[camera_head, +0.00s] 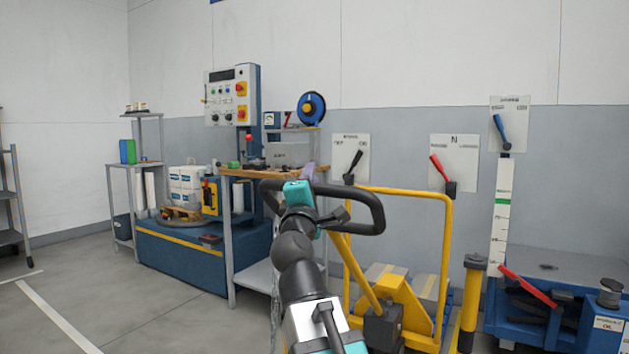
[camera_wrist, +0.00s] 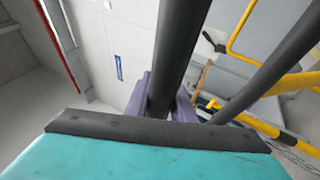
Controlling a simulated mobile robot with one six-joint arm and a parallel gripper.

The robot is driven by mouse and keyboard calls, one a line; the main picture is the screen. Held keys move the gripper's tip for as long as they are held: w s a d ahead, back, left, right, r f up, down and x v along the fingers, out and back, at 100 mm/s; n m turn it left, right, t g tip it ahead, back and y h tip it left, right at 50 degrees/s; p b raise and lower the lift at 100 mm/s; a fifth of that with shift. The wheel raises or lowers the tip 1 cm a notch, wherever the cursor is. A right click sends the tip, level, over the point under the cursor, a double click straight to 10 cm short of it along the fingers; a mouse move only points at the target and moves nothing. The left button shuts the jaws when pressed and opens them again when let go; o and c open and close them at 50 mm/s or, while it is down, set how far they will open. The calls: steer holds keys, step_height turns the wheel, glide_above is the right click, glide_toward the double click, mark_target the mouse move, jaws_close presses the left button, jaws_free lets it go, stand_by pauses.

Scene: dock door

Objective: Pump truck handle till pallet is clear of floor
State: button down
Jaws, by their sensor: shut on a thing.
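The truck handle is a black loop (camera_head: 376,205) on a slanted yellow shaft (camera_head: 360,275), which runs down to the yellow truck base (camera_head: 402,304) with a dark pump body. My gripper (camera_head: 308,173) is at the left part of the loop. In the wrist view, its purple fingers (camera_wrist: 168,98) are shut around a black handle bar (camera_wrist: 182,40). A second black bar (camera_wrist: 268,75) of the loop is to the right. Grey blocks with yellow strips (camera_head: 428,287) show behind the truck base. I cannot make out a pallet under them or any gap to the floor.
A yellow hoop frame (camera_head: 447,250) and a yellow-black post (camera_head: 468,305) stand at the right. A blue platform (camera_head: 590,262) with a red lever (camera_head: 527,286) is farther right. A workbench (camera_head: 262,174) stands behind to the left.

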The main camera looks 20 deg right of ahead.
steer(key=shift+s+a+r+n, duration=0.15)
steer(key=shift+a+r+n, duration=0.15)
steer(key=shift+a+r, duration=0.4)
steer(key=c, duration=1.9)
jaws_free()
steer(key=shift+d+r, duration=0.1)
steer(key=o, duration=0.3)
steer(key=shift+s+a+r+t, duration=0.2)
steer(key=shift+s+r+t, duration=0.05)
steer(key=shift+t, duration=0.15)
steer(key=shift+o, duration=0.3)
steer(key=shift+d+f, duration=0.1)
